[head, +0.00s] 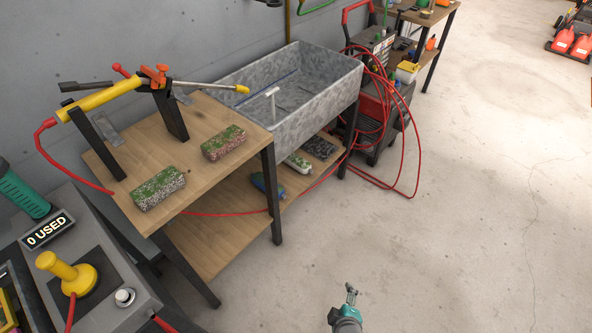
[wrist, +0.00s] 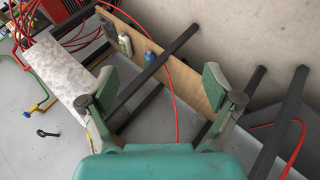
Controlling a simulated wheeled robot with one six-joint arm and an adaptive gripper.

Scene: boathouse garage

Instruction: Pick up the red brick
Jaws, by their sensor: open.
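The red brick (head: 223,142) lies on the wooden bench top (head: 190,125) near its right end, with green moss on its upper face. A second, greyer speckled brick (head: 158,188), also mossy, lies nearer the bench's front left corner. My gripper (head: 351,290) is over the concrete floor, right of the bench and well apart from both bricks. In the wrist view my gripper (wrist: 160,82) has its two fingers spread wide with nothing between them. I cannot make out either brick in the wrist view.
A yellow-handled tool (head: 100,98) stands on the bench's back left. A grey stone sink (head: 310,90) adjoins the bench on the right. A lower shelf (head: 220,240) holds a few items. Red hose (head: 415,150) loops beside the sink. A control console (head: 100,270) stands front left.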

